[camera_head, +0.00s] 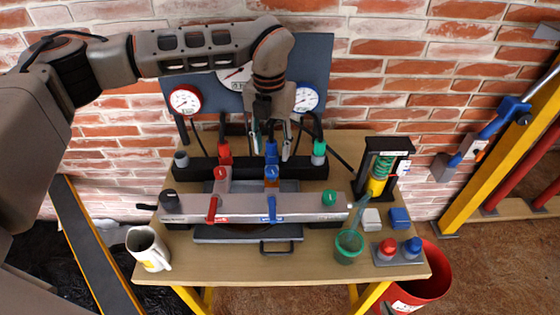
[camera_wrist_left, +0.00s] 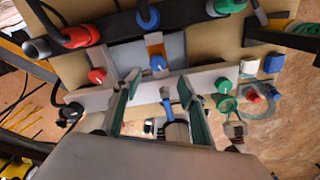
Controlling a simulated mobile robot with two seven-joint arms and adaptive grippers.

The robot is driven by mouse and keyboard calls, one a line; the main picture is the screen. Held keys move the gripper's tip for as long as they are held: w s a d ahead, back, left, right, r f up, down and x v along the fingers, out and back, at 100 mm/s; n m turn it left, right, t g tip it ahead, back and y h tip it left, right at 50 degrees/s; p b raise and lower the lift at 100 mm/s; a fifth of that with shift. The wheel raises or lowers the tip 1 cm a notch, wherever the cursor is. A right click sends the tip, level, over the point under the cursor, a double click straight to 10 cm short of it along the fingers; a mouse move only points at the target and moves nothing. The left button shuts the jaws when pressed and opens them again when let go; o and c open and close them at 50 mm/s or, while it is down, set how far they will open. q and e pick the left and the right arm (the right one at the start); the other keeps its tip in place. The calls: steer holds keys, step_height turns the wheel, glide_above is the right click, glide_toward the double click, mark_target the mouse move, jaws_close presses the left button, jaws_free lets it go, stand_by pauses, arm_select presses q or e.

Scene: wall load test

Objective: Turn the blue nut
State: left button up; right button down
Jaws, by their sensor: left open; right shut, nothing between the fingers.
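Several blue parts lie in line, and I cannot tell for sure which is the nut. A blue cap (camera_head: 271,150) sits on the rear black bar and also shows in the left wrist view (camera_wrist_left: 147,18). A blue round knob (camera_head: 271,172) is in front of it, on an orange block in the wrist view (camera_wrist_left: 157,62). A blue lever (camera_head: 272,208) hangs on the grey front bar. My left gripper (camera_head: 271,140) is open and empty, pointing down above the rear bar. In the wrist view its two fingers (camera_wrist_left: 158,84) stand apart. My right gripper is not in view.
Red (camera_head: 225,153) and green (camera_head: 319,152) fittings flank the blue cap, with hoses behind. A panel with gauges (camera_head: 186,100) stands at the back. A white mug (camera_head: 148,249) and green cup (camera_head: 348,246) stand in front. A red bucket (camera_head: 428,280) is at right.

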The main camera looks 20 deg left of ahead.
mark_target(272, 170)
arm_select(q)
steer(key=shift+w+a+f, duration=0.15)
steer(key=shift+a, duration=0.1)
step_height(272, 170, down, 7)
steer(key=shift+d+f, duration=0.1)
steer(key=shift+f, duration=0.05)
steer(key=c, duration=1.1)
